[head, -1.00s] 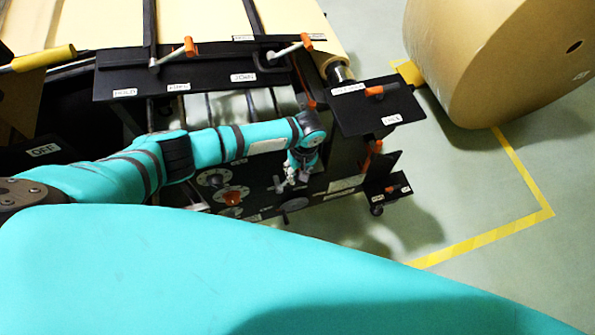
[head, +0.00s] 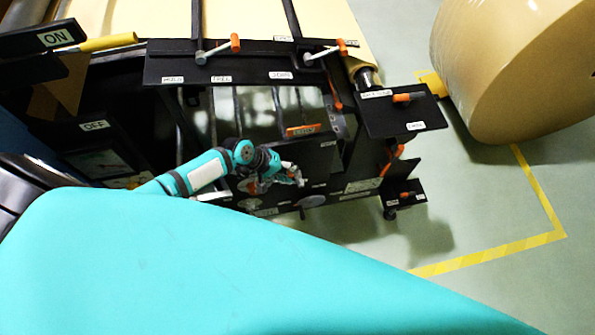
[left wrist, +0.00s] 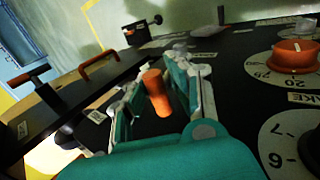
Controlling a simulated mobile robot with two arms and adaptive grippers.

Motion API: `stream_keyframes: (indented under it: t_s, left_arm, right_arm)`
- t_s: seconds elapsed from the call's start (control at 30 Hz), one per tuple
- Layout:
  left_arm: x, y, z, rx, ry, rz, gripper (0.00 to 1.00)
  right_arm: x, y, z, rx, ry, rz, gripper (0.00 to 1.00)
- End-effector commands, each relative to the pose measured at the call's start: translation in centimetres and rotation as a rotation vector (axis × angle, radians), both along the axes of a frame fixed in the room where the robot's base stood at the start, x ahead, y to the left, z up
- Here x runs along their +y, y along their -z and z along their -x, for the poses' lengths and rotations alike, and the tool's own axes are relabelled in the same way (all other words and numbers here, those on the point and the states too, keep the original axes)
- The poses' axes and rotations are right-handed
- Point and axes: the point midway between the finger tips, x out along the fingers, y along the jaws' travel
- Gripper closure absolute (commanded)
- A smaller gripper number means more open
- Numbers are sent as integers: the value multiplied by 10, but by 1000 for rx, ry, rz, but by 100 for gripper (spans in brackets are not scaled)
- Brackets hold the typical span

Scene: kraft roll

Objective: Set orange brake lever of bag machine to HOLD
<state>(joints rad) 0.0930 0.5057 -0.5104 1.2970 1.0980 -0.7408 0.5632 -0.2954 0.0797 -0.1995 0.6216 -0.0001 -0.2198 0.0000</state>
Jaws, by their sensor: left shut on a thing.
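My left gripper (head: 288,176) is at the front panel of the black bag machine (head: 330,170). The left wrist view shows its two fingers (left wrist: 160,80) on either side of an upright orange handle (left wrist: 156,92), shut on it. In the head view the gripper hides this handle. In the upper plate of the machine, an orange-tipped lever (head: 235,43) stands above labels that read HOLD (head: 172,80) and FREE (head: 221,79). I cannot tell for certain which lever is the brake lever. My right gripper is not in view.
A dial with an orange knob (left wrist: 295,55) and a second dial (left wrist: 285,140) lie right of the gripper. A second orange-tipped lever (head: 342,47) and a side plate with an orange handle (head: 404,98) are nearby. A large kraft roll (head: 515,65) stands right; green floor is open.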

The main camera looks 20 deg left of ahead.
Motion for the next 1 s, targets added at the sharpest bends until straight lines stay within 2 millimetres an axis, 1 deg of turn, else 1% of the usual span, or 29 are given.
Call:
stream_keyframes:
  t_s: [0.1, 0.4, 0.63, 1.0]
  left_arm:
    - [6, 0, 1, -11, -1, 8, 100]
    - [21, 9, 11, -9, 0, 4, 100]
    - [25, 12, 14, -6, 0, 2, 100]
    - [27, 14, 16, -4, 0, 0, 100]
  right_arm:
    - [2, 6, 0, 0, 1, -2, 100]
    - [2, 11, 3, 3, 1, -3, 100]
    - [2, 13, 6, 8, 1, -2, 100]
    - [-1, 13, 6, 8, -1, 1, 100]
